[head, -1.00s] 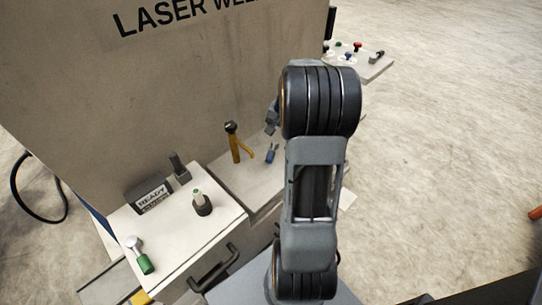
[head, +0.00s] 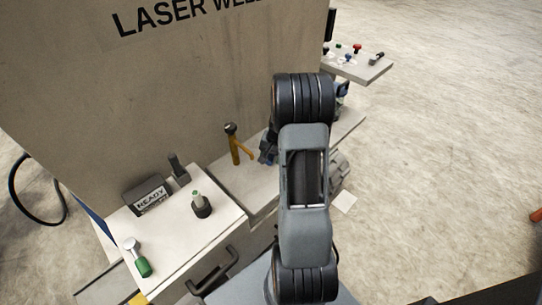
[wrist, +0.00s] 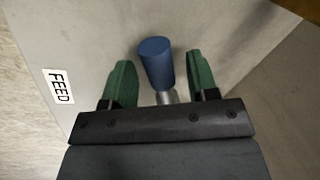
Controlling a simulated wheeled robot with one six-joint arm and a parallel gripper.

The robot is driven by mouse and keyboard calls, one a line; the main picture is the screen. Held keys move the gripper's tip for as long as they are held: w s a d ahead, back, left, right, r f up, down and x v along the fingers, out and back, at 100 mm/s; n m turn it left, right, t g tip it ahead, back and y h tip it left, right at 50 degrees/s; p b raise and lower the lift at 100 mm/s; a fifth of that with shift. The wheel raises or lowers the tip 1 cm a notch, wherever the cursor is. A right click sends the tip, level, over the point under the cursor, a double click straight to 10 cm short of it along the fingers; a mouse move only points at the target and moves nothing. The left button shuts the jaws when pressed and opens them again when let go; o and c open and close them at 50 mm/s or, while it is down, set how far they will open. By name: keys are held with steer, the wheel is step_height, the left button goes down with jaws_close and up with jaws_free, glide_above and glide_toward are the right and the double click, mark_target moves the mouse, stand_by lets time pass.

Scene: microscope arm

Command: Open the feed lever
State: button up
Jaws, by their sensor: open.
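The feed lever (wrist: 157,64) has a blue cylindrical grip on a silver metal stem in the wrist view. My gripper (wrist: 159,58) is open, with one green finger on each side of the lever. A gap shows between the grip and each finger, so neither finger visibly touches it. The lever's base is hidden behind my gripper's body. In the head view, my gripper (head: 269,148) is beside the welder's front panel, low at the lever's place, and largely covers the lever.
A FEED label (wrist: 58,87) is on the pale surface left of the lever. In the head view, a yellow-handled clamp (head: 236,148) stands just left of my gripper. A black knob (head: 201,206) and a green-handled lever (head: 139,261) sit on the left ledge.

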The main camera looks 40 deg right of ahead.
steer(key=shift+c, duration=0.5)
jaws_close()
